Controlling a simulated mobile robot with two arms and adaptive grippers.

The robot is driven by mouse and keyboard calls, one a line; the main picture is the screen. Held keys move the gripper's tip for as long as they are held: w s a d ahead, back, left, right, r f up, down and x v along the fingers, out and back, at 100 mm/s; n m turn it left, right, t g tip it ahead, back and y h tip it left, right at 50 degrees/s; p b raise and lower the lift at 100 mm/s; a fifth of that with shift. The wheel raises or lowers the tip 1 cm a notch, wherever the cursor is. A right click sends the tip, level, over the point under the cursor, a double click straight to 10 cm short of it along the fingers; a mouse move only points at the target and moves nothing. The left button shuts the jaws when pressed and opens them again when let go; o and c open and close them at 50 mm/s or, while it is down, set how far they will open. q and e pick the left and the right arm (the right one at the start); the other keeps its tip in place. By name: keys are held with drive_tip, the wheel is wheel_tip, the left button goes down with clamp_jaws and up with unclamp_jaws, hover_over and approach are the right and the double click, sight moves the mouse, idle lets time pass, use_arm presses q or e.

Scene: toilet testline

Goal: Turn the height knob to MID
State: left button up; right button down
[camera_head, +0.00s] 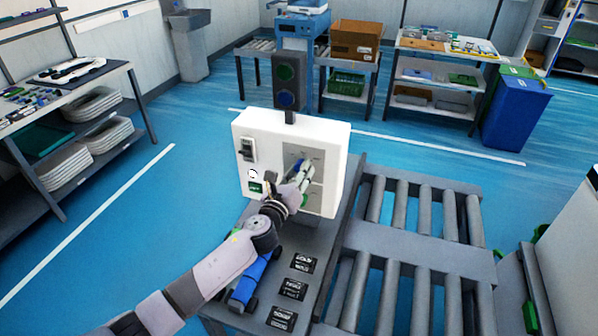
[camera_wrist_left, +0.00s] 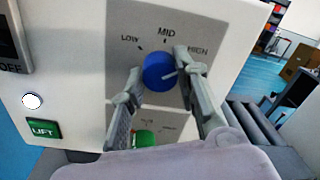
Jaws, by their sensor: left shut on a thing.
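The blue height knob (camera_wrist_left: 157,72) sits on a grey plate with the labels LOW, MID and HIGH above it. Its white pointer line points right and slightly up, to the HIGH side rather than to MID. The fingers of my left gripper (camera_wrist_left: 156,68) stand on either side of the knob and are shut on it. In the head view my left gripper (camera_head: 303,174) is at the front of the white control box (camera_head: 265,128) and partly covers the plate. A bit of the blue knob (camera_head: 297,163) shows there. My right gripper is not in view.
A green knob (camera_wrist_left: 145,138) sits below, partly hidden by the gripper. A green LIFT button (camera_wrist_left: 44,129) and a white round button (camera_wrist_left: 32,101) are to the left. A switch (camera_head: 248,149) is on the box. A roller conveyor (camera_head: 424,214) lies to the right.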

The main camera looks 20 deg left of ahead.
use_arm(q)
drive_tip(key=shift+d+n+b, duration=0.1)
drive_tip(key=shift+n+b, duration=1.75)
drive_tip(key=shift+n, duration=3.55)
drive_tip(key=o, duration=1.2)
drive_tip(key=shift+c, duration=0.2)
